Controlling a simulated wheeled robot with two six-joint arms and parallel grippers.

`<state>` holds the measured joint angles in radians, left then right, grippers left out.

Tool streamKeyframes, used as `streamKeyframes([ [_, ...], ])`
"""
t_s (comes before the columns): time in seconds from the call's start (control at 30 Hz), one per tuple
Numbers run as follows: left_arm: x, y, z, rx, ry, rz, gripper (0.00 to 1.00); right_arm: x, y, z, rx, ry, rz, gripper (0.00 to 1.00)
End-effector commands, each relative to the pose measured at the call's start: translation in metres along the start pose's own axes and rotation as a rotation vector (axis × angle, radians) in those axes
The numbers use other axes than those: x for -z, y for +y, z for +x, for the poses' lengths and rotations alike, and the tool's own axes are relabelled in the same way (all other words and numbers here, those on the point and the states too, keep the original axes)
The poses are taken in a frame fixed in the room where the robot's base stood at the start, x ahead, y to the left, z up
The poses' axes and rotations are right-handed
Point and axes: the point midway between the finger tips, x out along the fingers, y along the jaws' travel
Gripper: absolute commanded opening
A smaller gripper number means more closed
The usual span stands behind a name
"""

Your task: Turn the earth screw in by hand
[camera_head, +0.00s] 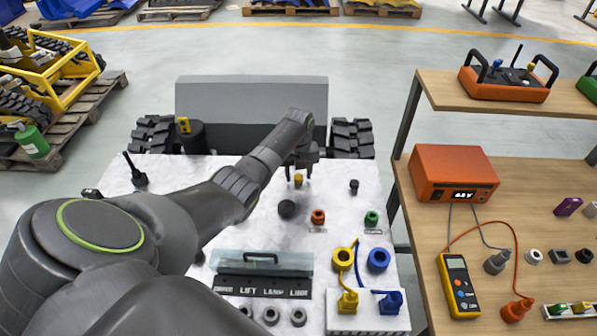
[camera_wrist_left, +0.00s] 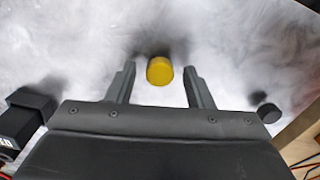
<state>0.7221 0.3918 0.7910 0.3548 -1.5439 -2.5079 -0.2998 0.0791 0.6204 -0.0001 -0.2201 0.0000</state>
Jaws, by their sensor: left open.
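A yellow screw knob (camera_head: 298,180), which I take to be the earth screw, stands on the white panel (camera_head: 120,175) of the tracked carrier. My left gripper (camera_head: 302,170) is over it in the head view, with the arm reaching in from the left. In the left wrist view the yellow knob (camera_wrist_left: 160,71) appears between the two fingertips, with a visible gap on each side. The left gripper is open and holds nothing. How deep the screw sits cannot be seen. My right gripper is not in view.
Nearby on the panel are a dark round knob (camera_head: 287,209), a small black post (camera_head: 354,186), a red knob (camera_head: 318,216) and a green knob (camera_head: 371,218). A wooden bench at right holds an orange box (camera_head: 453,173) and a yellow meter (camera_head: 459,286).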

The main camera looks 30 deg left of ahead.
Motion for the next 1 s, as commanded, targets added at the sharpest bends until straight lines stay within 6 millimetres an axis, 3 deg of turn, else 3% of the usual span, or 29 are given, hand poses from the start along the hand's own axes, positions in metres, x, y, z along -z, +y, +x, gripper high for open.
streamKeyframes([
  [0.3, 0.0, 0.0, -0.002, -0.001, 0.001, -0.454, 0.47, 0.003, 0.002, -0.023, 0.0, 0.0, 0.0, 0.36],
  [0.57, 0.001, 0.0, -0.002, -0.002, 0.002, -0.629, 0.47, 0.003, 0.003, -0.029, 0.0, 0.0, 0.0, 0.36],
  [1.0, 0.0, 0.0, -0.002, -0.001, 0.001, -1.276, 0.47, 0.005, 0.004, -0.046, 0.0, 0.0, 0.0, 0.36],
])
